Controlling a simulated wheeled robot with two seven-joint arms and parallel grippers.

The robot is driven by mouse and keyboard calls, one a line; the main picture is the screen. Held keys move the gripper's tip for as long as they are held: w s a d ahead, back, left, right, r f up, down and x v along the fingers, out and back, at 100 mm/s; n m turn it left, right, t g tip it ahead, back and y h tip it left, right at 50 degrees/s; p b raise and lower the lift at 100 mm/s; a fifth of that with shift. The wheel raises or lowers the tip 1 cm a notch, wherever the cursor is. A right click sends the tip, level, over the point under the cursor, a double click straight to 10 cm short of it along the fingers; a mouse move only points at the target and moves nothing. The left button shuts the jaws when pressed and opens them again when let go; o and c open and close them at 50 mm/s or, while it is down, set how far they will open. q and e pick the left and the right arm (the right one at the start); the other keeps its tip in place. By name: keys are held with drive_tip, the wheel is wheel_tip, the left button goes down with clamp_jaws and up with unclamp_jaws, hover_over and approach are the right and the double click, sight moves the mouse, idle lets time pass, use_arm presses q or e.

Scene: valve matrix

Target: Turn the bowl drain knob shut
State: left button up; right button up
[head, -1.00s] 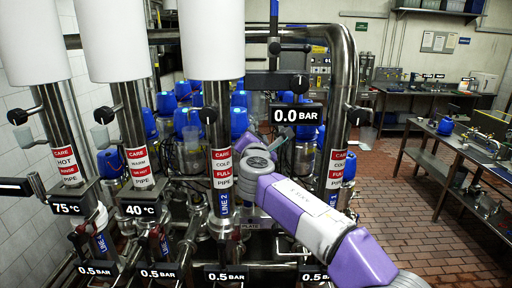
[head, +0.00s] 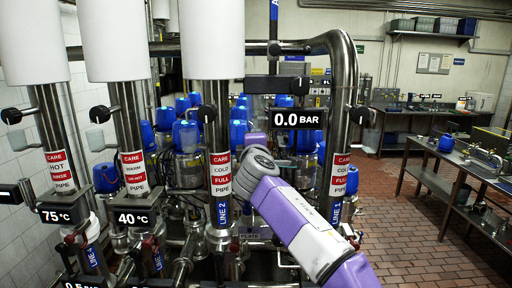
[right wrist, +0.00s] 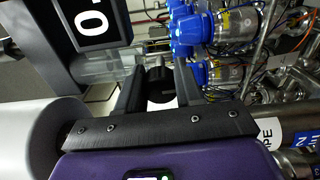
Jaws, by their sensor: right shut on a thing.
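In the right wrist view my right gripper (right wrist: 160,88) is shut on a short black knob (right wrist: 160,78), one finger on each side of it. I take this as the bowl drain knob, though no label naming it can be read. In the head view my purple and grey right arm reaches up to the LINE 2 pipe (head: 216,130), and the gripper and the held knob are hidden there. The knob's turn angle cannot be told. My left gripper is not in view.
A white cylinder (head: 210,40) tops the LINE 2 pipe. A 0.0 BAR display (head: 298,118) hangs right of it. A curved steel pipe (head: 342,110) stands further right. Blue-capped units (head: 186,136) crowd behind. Open brick floor (head: 415,225) lies to the right.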

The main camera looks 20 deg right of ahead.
drive_tip(key=shift+d+m, duration=0.1)
drive_tip(key=shift+m, duration=0.3)
drive_tip(key=o, duration=1)
drive_tip(key=shift+s, duration=0.1)
drive_tip(key=shift+o, duration=0.2)
drive_tip(key=shift+s+b, duration=0.25)
drive_tip(key=shift+b, duration=0.1)
drive_tip(key=b+v, duration=0.2)
drive_tip(key=v, duration=0.5)
